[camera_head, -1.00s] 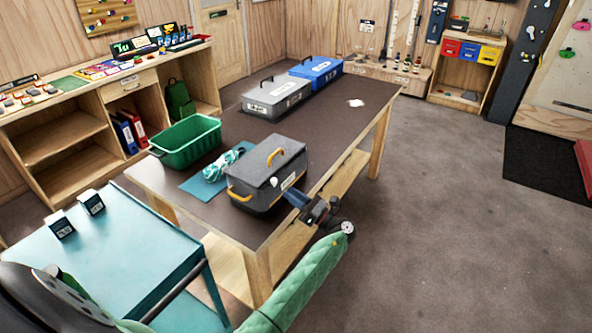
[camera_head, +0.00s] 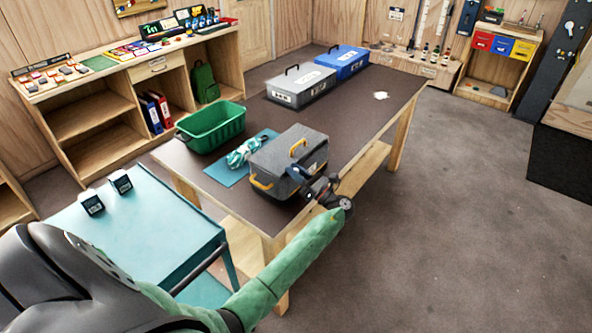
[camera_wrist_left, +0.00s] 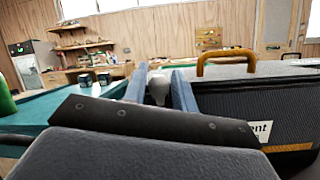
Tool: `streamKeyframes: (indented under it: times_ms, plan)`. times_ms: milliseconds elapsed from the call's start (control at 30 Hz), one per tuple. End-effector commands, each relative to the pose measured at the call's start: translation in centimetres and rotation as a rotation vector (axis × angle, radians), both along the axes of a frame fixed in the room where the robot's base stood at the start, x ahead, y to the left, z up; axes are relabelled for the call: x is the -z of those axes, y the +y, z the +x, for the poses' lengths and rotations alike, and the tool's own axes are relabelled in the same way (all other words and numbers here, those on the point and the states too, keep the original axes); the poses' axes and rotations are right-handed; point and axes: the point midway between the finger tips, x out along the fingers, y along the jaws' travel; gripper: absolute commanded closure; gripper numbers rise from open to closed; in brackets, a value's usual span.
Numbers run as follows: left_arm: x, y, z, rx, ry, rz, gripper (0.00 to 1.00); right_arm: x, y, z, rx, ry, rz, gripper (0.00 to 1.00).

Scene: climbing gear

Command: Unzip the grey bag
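The grey bag (camera_head: 277,158) is a boxy dark grey case with yellow handles on the brown table (camera_head: 335,128). It looks closed. My left gripper (camera_head: 297,174) is at the bag's near right side, close under its lid. In the left wrist view the bag (camera_wrist_left: 240,98) fills the right side, with a yellow handle on top and a white label. There the two blue-grey fingers (camera_wrist_left: 159,88) stand apart with a small pale knob-like pull (camera_wrist_left: 158,84) between them. A firm hold on it does not show. My right gripper is out of view.
A green basket (camera_head: 212,128) and a teal mat (camera_head: 219,173) with a coiled rope (camera_head: 246,152) lie beside the bag. Grey (camera_head: 301,87) and blue (camera_head: 344,62) cases stand at the far end. A teal table (camera_head: 150,225) is at the left; the floor at right is clear.

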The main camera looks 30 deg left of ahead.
Motion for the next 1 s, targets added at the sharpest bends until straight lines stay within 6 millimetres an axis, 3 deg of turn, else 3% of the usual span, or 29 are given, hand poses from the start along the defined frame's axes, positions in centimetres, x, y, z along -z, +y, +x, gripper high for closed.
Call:
streamKeyframes:
  times_ms: [200, 333, 667, 733, 1000]
  plan:
    - [0.0, 0.0, 0.0, 0.0, 0.0, 0.0, 0.75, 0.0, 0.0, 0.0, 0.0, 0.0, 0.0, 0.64]
    - [0.0, 0.0, 0.0, 0.0, 0.0, 0.0, 1.0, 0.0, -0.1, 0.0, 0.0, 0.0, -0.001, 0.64]
    - [0.1, 0.0, 0.5, 0.0, -0.001, 0.0, 1.0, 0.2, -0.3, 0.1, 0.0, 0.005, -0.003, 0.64]
    - [0.1, -0.1, 1.1, 0.0, -0.002, 0.0, 1.0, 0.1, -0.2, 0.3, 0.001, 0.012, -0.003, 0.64]
    - [0.3, -0.5, 5.3, 0.0, -0.003, -0.002, 1.0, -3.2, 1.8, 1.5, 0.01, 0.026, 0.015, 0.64]
